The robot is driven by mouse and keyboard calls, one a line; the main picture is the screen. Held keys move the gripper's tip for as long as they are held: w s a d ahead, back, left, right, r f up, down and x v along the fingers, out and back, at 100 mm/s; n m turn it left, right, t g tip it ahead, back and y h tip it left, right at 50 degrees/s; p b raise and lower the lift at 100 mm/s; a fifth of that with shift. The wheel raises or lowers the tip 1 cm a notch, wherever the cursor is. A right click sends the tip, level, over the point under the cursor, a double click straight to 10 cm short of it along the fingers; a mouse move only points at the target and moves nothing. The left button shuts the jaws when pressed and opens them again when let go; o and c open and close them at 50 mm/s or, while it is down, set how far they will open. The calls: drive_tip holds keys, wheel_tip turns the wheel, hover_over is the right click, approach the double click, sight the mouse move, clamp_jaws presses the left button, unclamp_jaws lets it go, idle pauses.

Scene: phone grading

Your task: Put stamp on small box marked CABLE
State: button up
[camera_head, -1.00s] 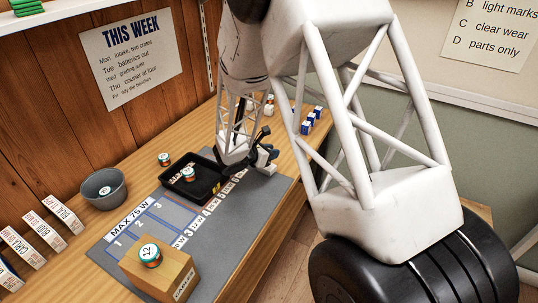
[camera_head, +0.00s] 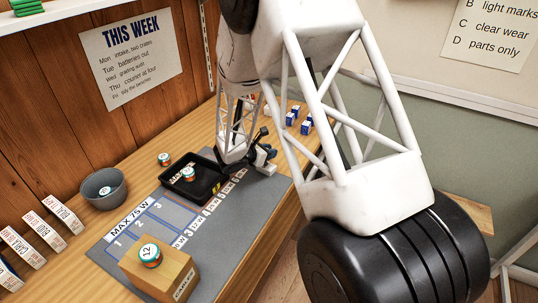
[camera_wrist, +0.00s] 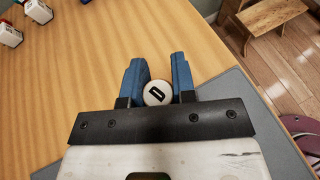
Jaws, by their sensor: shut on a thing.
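In the head view my gripper (camera_head: 262,158) is low at the far right end of the grey mat, and the held piece is hard to make out there. The small brown box (camera_head: 172,272), with a label that seems to read CABLE, stands at the near end of the mat, well away from my gripper. A round banded piece marked 12 (camera_head: 150,254) sits on its top.
A black tray (camera_head: 210,191) with a round piece inside lies beside my gripper. A grey bowl (camera_head: 104,199) holds another, and one (camera_head: 164,159) stands behind the tray. White lettered blocks (camera_head: 43,232) line the left. Several blue-and-white blocks (camera_head: 306,128) stand beyond my gripper.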

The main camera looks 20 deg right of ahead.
drive_tip(key=shift+f, duration=0.7)
drive_tip(key=shift+f, duration=0.1)
drive_tip(key=o, duration=0.9)
drive_tip(key=v, duration=1.2)
drive_tip(key=shift+r, duration=0.2)
